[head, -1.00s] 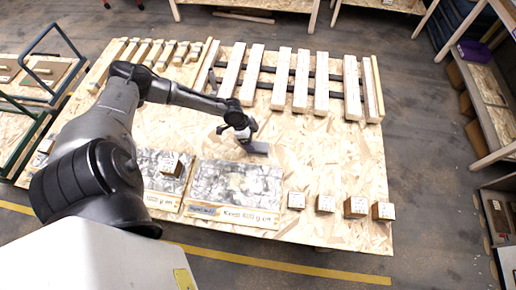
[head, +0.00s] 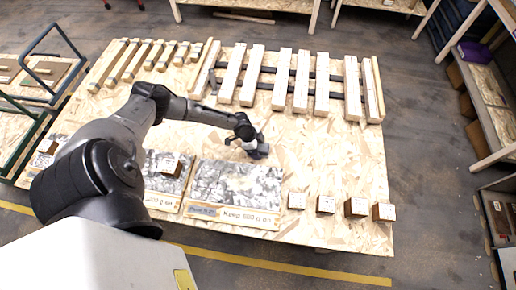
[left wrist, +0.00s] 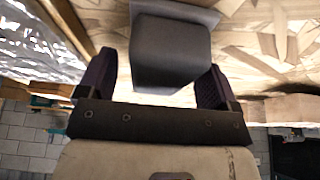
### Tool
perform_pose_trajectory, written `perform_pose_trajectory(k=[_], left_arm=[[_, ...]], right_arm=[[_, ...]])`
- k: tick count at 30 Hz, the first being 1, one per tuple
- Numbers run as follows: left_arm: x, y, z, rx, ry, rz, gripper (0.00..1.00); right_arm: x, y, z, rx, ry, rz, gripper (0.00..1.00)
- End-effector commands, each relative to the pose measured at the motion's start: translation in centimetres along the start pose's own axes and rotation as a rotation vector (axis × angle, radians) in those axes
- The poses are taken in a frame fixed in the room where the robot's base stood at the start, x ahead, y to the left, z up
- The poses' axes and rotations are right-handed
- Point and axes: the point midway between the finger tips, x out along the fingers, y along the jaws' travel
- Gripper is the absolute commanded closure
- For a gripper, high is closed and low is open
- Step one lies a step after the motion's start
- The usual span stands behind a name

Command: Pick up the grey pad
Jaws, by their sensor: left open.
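The grey pad (head: 262,154) lies on the wooden board, right by the corner of the patterned grey sheet; my left gripper hides most of it in the head view. In the left wrist view the pad (left wrist: 170,48) shows as a dark grey block on a flatter grey base. My left gripper (head: 252,147) is open and low over the pad. In the left wrist view its two fingers (left wrist: 157,75) stand on either side of the block, with a gap visible on each side. My right gripper is not in view.
The patterned grey sheet (head: 236,184) lies just in front of the pad. Several small wooden blocks (head: 326,204) stand along the front right. Pale wooden slats (head: 301,82) lie across dark strips at the back. The board (head: 330,160) right of the pad is bare.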

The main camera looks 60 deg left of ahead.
Motion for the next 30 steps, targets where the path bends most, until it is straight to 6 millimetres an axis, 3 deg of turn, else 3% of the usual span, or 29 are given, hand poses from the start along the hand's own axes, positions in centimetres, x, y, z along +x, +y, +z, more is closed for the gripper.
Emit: perform_pose_trajectory(k=[30], left_arm=[[0.43, 0.02, 0.23, 0.000, -0.001, 0.000, 0.15]], right_arm=[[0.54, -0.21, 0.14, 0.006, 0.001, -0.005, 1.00]])
